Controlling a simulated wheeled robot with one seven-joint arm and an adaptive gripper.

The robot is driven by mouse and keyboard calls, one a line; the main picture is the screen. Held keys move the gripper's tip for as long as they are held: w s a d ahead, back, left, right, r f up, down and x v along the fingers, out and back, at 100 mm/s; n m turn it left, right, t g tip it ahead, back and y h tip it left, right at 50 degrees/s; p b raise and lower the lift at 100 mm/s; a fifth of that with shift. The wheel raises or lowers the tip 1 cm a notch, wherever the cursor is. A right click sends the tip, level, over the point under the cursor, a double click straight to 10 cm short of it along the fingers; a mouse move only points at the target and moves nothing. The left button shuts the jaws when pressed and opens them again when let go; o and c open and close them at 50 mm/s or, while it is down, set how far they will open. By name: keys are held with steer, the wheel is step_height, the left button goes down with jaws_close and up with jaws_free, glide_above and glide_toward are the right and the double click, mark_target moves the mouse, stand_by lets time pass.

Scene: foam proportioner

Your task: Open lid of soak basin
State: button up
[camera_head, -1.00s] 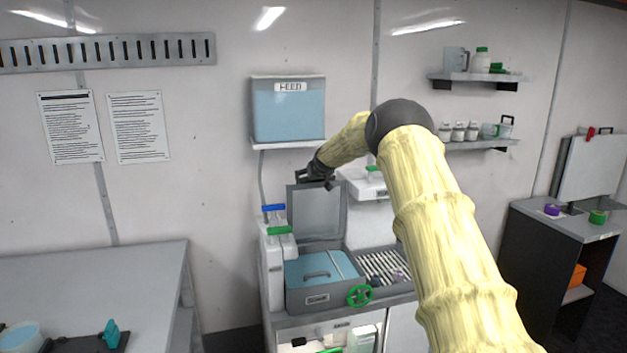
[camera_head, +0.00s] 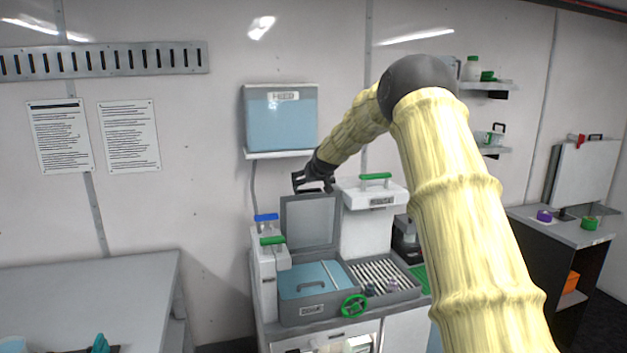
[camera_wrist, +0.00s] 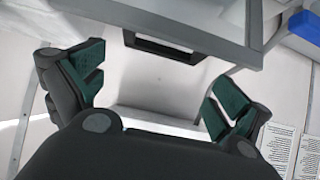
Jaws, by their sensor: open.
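The soak basin (camera_head: 303,314) is the grey box on the counter, with a small label on its front. Its grey lid (camera_head: 310,221) stands upright at the back of the basin, open. In the wrist view the lid (camera_wrist: 190,15) crosses the top, with a dark handle (camera_wrist: 165,47) on it. My gripper (camera_head: 313,184) is just above the lid's top edge in the head view. In the wrist view my gripper (camera_wrist: 152,88) is open, its green-padded fingers wide apart with nothing between them. The handle lies beyond the fingertips and looks apart from them.
A green handwheel (camera_head: 354,305) is at the front. Blue- and green-topped containers (camera_head: 268,262) stand left. The feed tank (camera_head: 281,118) hangs above; a white green-handled box (camera_head: 374,195) is right.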

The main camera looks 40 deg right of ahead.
steer(key=shift+v, duration=1.9)
